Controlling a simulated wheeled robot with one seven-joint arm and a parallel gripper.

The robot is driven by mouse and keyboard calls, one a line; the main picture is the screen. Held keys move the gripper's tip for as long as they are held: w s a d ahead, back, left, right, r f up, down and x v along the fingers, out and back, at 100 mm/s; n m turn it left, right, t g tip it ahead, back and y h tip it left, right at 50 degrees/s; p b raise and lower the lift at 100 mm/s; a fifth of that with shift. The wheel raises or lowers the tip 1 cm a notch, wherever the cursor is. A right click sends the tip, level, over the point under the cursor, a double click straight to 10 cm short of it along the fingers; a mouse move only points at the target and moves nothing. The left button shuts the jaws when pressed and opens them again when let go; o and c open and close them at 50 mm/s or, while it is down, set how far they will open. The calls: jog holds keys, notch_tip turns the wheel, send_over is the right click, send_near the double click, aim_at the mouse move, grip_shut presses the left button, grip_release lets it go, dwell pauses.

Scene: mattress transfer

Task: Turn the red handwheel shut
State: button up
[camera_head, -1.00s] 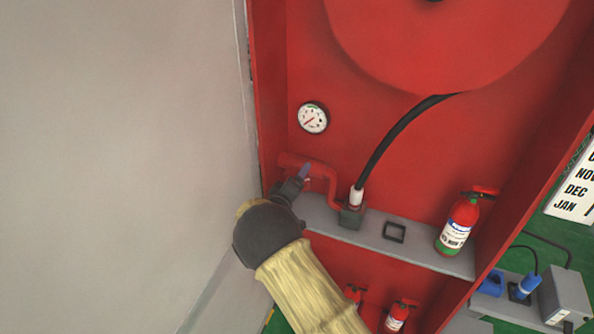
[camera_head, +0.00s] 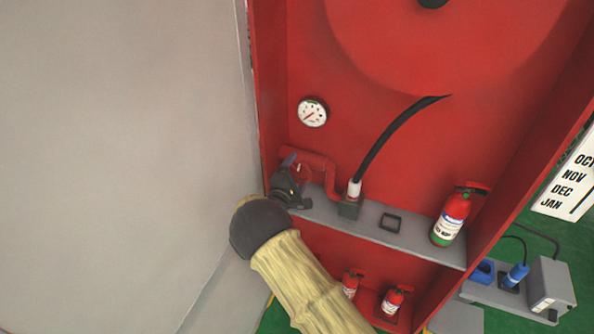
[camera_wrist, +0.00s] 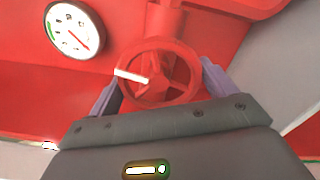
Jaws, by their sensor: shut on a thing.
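The red handwheel (camera_wrist: 184,93) is a round rim with spokes and one pale white mark at its left, in the middle of the wrist view. It sits on a red pipe (camera_head: 318,160) at the left of the cabinet. My gripper (camera_wrist: 160,84) has one purple finger on each side of the rim and is shut on it. In the head view, my gripper (camera_head: 294,168) is at the pipe's left end, and the handwheel (camera_head: 302,174) is mostly hidden behind it.
A round white gauge (camera_head: 312,112) is above the pipe. A black hose (camera_head: 394,133) rises from a white fitting. The grey shelf (camera_head: 415,249) holds a small fire extinguisher (camera_head: 452,217). A grey wall (camera_head: 120,150) is close on the left.

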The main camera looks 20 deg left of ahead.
jog(key=shift+f+n, duration=0.15)
jog(key=shift+n, duration=0.95)
jog(key=o, duration=0.9)
jog(key=shift+c, duration=0.2)
jog(key=shift+s, duration=0.15)
jog(key=s+a+b, duration=0.1)
jog(key=s+b, duration=0.2)
jog(key=s, duration=1.4)
jog(key=shift+a, duration=0.15)
